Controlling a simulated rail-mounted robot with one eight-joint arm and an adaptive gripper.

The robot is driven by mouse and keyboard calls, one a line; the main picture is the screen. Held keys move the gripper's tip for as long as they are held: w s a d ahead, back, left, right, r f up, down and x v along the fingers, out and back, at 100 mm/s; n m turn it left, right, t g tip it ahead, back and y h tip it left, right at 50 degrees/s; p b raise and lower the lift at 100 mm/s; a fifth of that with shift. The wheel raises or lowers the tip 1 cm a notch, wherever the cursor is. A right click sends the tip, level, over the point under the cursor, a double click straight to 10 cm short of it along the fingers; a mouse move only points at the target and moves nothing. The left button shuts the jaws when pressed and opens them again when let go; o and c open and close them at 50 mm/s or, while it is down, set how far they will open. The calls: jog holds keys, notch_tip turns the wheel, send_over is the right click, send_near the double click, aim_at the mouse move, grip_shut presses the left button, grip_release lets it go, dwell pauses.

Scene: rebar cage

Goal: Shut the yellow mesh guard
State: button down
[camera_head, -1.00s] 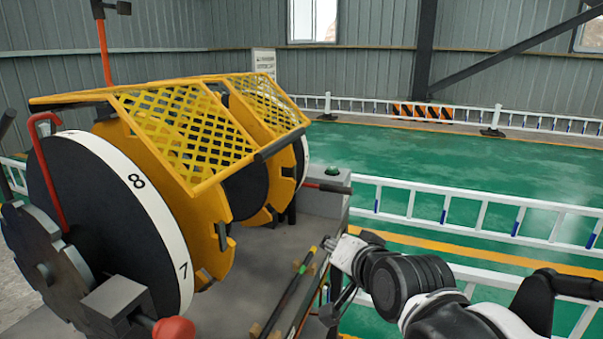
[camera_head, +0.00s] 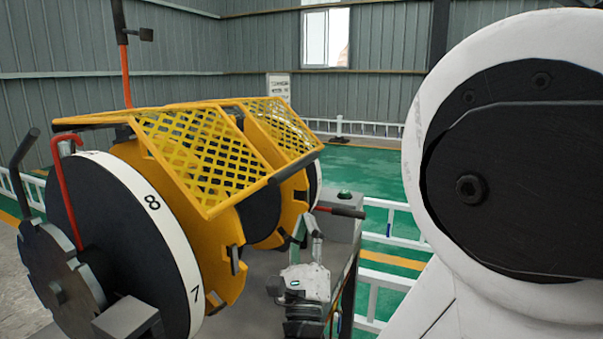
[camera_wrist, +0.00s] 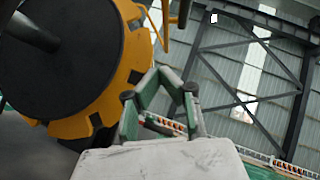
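The yellow mesh guard (camera_head: 205,152) hangs slanted over the big numbered wheel (camera_head: 165,225) and the yellow discs in the head view. It slopes down toward the right, and a dark handle bar (camera_head: 297,167) sits at its lower edge. My gripper (camera_head: 317,232) is below and slightly right of that bar, apart from it, above the grey machine bed. In the wrist view my gripper's fingers (camera_wrist: 160,72) come together at the tips with nothing seen between them. A yellow disc (camera_wrist: 125,70) fills the left of that view. A small yellow piece shows above the fingertips.
A grey box with a green button (camera_head: 343,198) and a red-and-black lever (camera_head: 340,211) stand close to my gripper's right. A red bent rod (camera_head: 62,190) rises at the left wheel. White railings (camera_head: 385,215) stand beyond the bed on the green floor.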

jog(key=w+d+r+m+h+p, duration=0.2)
jog(key=w+r+m+h+p, duration=0.2)
jog(key=r, duration=0.5)
jog(key=shift+w+d+m+h, duration=0.2)
jog(key=shift+w+m+h, duration=0.4)
jog(key=shift+m, duration=0.5)
jog(key=shift+r, duration=0.1)
jog(key=shift+r, duration=0.1)
